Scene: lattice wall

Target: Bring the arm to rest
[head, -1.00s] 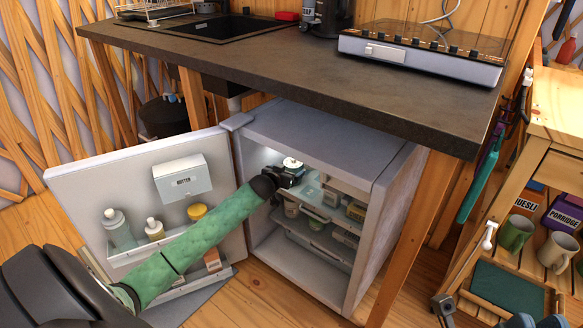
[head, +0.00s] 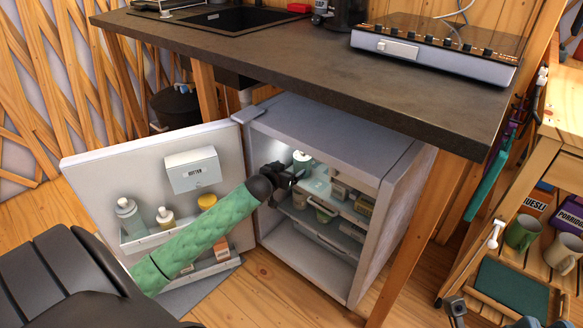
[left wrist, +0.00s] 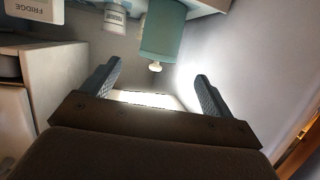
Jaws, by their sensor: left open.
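My left arm reaches in from the left in its green sleeve. My left gripper (head: 290,178) is at the open front of the small fridge (head: 318,118), near the upper shelf. In the left wrist view the two fingers (left wrist: 155,88) stand wide apart with nothing between them. Beyond them is a teal container (left wrist: 163,32) with a white knob, apart from the fingers. In the head view a white item (head: 303,160) stands at the back of the upper shelf, just past the gripper.
The fridge door (head: 100,172) stands wide open on the left, with bottles in its racks, close to my arm. The dark counter (head: 300,52) overhangs the fridge. A wooden shelf unit (head: 562,112) with mugs is at the right. The floor before the fridge is clear.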

